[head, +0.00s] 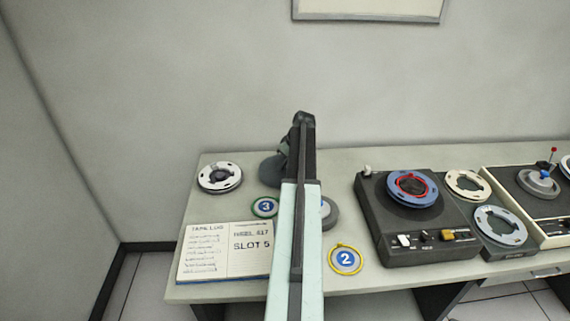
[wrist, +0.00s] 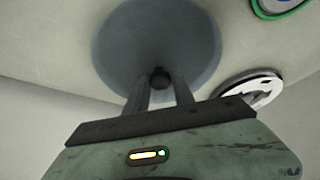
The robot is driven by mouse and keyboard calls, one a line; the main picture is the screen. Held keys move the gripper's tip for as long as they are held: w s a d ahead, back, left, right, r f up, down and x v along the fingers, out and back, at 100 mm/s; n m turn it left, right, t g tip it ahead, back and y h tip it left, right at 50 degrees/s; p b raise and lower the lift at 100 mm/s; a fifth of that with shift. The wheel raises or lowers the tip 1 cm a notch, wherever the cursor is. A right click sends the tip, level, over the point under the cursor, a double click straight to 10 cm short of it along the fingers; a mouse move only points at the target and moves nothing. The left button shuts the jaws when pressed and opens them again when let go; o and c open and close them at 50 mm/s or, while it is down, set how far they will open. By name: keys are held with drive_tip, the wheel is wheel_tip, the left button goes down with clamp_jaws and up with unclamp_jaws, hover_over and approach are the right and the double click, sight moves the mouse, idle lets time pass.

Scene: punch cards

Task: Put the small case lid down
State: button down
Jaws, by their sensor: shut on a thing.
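The small case lid is a dark grey round disc (wrist: 158,38) with a small dark knob in its middle. In the wrist view my gripper (wrist: 160,84) has its two fingers shut on either side of that knob. In the head view the lid (head: 272,168) shows at the left of my arm, over the back part of the table, partly hidden by the arm. I cannot tell whether it touches the table. A grey round thing (head: 331,213), possibly the case, is partly hidden at the right of my arm.
A white reel (head: 219,177) lies left of the lid. A green-ringed disc marked 3 (head: 265,207) and an open log book (head: 226,250) lie nearer. A yellow-ringed disc marked 2 (head: 345,259) and a tape machine (head: 440,246) are to the right. The table's (head: 322,169) back middle is clear.

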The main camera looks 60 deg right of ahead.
drive_tip(key=shift+f, duration=0.25)
drive_tip(key=c, duration=1.1)
unclamp_jaws()
drive_tip(key=shift+r, duration=0.1)
drive_tip(key=p+v, duration=1.1)
drive_tip(key=v, duration=0.1)
drive_tip(key=shift+a+r, duration=0.1)
drive_tip(key=shift+r, duration=0.1)
